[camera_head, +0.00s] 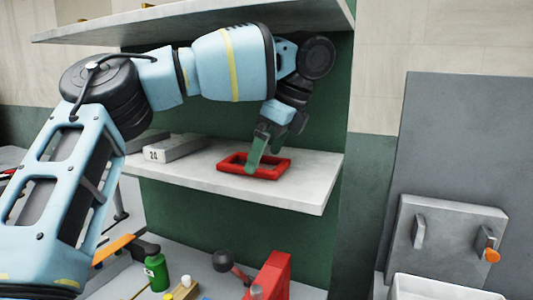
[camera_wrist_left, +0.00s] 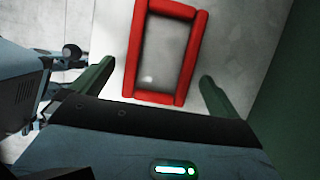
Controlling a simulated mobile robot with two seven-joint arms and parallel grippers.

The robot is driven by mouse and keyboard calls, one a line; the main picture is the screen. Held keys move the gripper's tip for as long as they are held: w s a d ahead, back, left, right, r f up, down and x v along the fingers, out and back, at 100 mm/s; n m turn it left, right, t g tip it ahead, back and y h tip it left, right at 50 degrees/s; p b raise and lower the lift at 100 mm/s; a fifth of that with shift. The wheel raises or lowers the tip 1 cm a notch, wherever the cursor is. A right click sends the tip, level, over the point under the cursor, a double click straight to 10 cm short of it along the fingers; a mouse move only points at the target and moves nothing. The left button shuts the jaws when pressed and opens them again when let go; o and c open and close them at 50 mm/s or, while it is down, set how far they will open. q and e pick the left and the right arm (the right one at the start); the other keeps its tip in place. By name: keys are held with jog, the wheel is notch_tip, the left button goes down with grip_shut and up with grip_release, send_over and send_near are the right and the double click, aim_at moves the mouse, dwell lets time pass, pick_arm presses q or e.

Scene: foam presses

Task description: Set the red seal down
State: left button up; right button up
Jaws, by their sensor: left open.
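The red seal (camera_head: 233,168) is a rectangular red frame with an open middle. It lies flat on the pale shelf (camera_head: 300,196), towards its right part. My left gripper (camera_head: 257,160) is over the seal, pointing down, with its green fingers apart. In the left wrist view the seal (camera_wrist_left: 133,50) shows whole, ahead of the fingers. The left gripper (camera_wrist_left: 155,82) has one finger on each side of the seal's near end, and neither finger is seen to grip it. My right gripper is not in view.
Another shelf (camera_head: 210,20) hangs above my arm. Below are a green bottle (camera_head: 157,272) and a red block (camera_head: 270,274). A grey panel with handles (camera_head: 450,240) stands at right.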

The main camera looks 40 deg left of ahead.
pick_arm(q)
jog(key=w+d, duration=0.1)
jog(key=d, duration=0.3)
jog(key=w+d, duration=0.1)
jog(key=d, duration=0.3)
jog(key=w+d, duration=0.1)
jog(key=d, duration=0.3)
jog(key=shift+w+r, duration=0.25)
jog(key=shift+w, duration=0.1)
